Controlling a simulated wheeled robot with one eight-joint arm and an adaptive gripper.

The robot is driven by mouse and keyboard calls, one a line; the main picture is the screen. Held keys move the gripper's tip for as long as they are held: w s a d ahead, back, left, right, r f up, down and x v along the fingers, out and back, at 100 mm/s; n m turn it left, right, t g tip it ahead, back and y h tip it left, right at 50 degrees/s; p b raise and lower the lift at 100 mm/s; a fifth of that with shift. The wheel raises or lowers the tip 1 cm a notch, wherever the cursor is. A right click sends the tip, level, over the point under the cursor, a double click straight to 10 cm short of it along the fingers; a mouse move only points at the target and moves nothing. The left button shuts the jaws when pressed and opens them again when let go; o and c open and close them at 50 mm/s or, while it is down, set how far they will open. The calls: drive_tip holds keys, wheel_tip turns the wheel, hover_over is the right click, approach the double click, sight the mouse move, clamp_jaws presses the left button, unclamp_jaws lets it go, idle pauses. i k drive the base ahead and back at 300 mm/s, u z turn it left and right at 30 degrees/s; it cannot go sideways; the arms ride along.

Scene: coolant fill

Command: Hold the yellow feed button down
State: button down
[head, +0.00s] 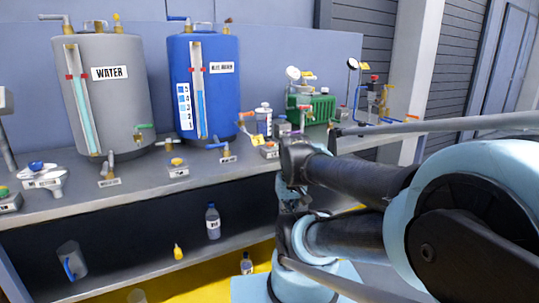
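A small box with a yellow button (177,162) on top sits on the bench, in front of and between the two tanks. A label is on its front, too small to read. My arm comes in from the right and is folded, well to the right of the button and apart from it. A dark part at the arm's left end (291,195) may be my gripper. Its fingers cannot be made out, and I cannot tell whether it is open or shut. Nothing is seen touching the button.
A grey WATER tank (122,105) and a blue tank (222,110) stand on the bench with valves below. A label-fronted box with a green button (4,191) and a funnel-like part (42,179) are at left. A bottle (213,222) stands on the lower shelf.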

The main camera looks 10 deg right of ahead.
sight(176, 162)
drive_tip(key=u, duration=0.85)
drive_tip(key=k, duration=1.3)
drive_tip(key=z, duration=0.75)
drive_tip(key=i, duration=1)
drive_tip(key=u, duration=0.05)
